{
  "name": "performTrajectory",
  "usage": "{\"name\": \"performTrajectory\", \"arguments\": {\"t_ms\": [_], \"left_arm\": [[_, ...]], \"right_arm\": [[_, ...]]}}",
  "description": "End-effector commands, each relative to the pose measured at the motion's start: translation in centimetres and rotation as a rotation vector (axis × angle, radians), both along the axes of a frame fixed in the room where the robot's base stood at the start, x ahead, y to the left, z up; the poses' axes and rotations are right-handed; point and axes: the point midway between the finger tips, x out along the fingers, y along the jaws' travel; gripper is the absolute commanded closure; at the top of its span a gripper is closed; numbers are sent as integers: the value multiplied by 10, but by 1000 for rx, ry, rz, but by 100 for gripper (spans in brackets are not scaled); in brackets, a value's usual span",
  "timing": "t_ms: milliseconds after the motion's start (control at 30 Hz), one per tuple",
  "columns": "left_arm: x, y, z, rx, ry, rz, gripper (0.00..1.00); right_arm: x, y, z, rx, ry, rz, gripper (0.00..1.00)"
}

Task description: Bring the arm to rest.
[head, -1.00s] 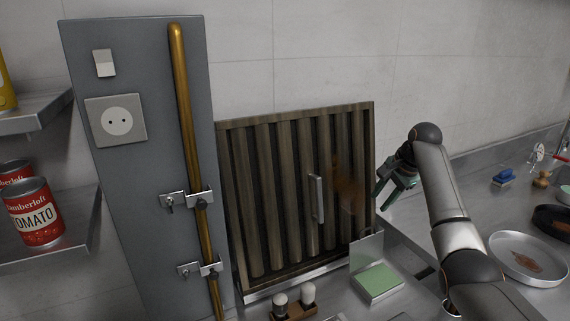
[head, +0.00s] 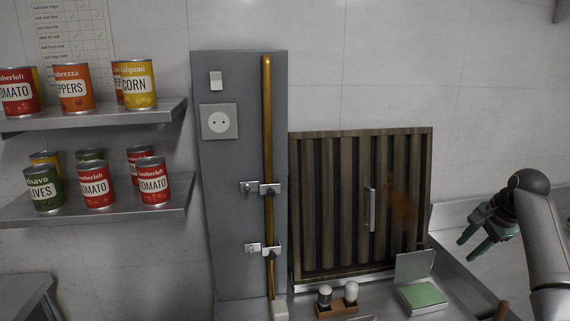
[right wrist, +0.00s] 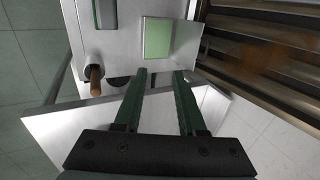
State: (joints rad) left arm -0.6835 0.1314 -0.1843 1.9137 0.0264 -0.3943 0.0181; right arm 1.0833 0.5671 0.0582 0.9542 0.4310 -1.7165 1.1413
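My right gripper (head: 480,241) is at the right side of the head view, in the air to the right of the slatted wooden panel (head: 330,210). Its green fingers are apart with nothing between them. In the right wrist view the two fingers (right wrist: 159,78) also stand apart and empty, above the metal counter. My left gripper is in neither view now.
A panel handle (head: 369,209) faces me. On the counter are an open box with a green pad (head: 424,295) and two shakers in a wooden holder (head: 338,306). A grey post panel (head: 228,180) carries a brass pipe (head: 267,150). Cans fill the shelves (head: 120,205) at left.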

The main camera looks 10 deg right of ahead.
Motion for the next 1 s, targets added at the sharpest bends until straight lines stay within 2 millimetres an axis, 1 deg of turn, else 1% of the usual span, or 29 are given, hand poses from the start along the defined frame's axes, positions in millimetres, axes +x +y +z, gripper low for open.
{"name": "performTrajectory", "arguments": {"t_ms": [33,167,267,367,400,467,500,567,600,667,700,767,800,833,900,1000], "left_arm": [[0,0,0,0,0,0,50],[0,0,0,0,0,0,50],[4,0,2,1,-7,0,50],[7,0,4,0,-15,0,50],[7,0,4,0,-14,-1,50],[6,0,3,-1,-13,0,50],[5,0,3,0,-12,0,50],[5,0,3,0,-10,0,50],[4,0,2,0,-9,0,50],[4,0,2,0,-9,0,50],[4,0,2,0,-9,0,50],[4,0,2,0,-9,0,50],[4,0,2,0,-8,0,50],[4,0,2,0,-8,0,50],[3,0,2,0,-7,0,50],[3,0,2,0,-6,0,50]], "right_arm": [[-2,10,-20,-41,21,49,60],[-10,28,-55,-142,53,170,60],[-21,45,-85,-218,79,279,60],[-37,67,-119,-296,106,409,60],[-45,78,-133,-328,116,470,60],[-61,95,-156,-372,130,564,60],[-72,106,-169,-399,138,629,60],[-91,125,-188,-435,147,725,60],[-105,136,-200,-457,151,789,60],[-127,154,-215,-485,153,881,60],[-142,166,-223,-499,153,942,60],[-166,183,-234,-520,152,1030,60],[-183,195,-240,-531,146,1087,60],[-195,203,-243,-540,142,1128,60],[-224,220,-248,-555,130,1216,60],[-260,240,-249,-570,111,1320,60]]}}
